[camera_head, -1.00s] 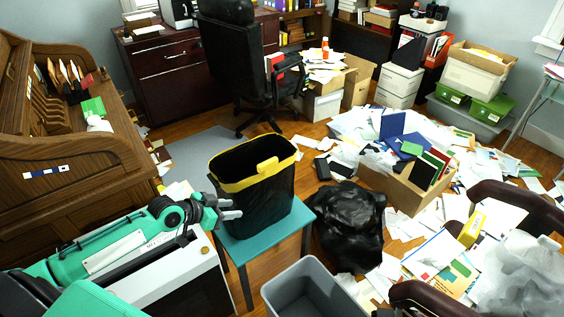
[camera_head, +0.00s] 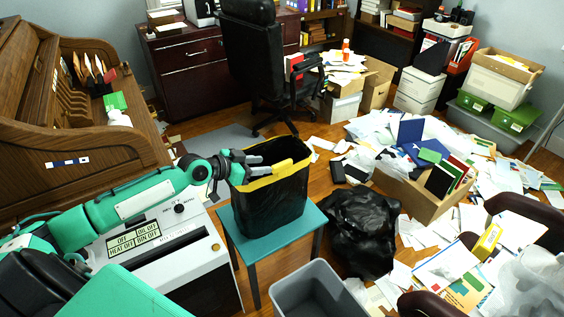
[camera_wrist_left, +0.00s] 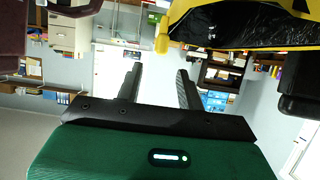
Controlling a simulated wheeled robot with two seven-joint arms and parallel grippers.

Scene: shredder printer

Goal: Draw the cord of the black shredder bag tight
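The black shredder bag (camera_head: 268,205) stands upright and open-topped on a teal stool. A yellow band, the cord (camera_head: 257,183), runs round its rim, with a raised yellow tab (camera_head: 283,166) on the near side. My left gripper (camera_head: 266,164) is over the left part of the bag's mouth, its fingertips close to the tab. In the left wrist view the two fingers (camera_wrist_left: 160,69) are apart and empty. The yellow tab (camera_wrist_left: 162,36) shows just beyond the fingertips, roughly in line with the gap; contact cannot be told. My right gripper is out of view.
The teal stool (camera_head: 243,249) stands beside a white shredder (camera_head: 166,250) with a label panel. A grey bin (camera_head: 310,290) and a full black bag (camera_head: 362,230) are close by. A desk chair (camera_head: 262,60) stands behind. Papers cover the floor at right.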

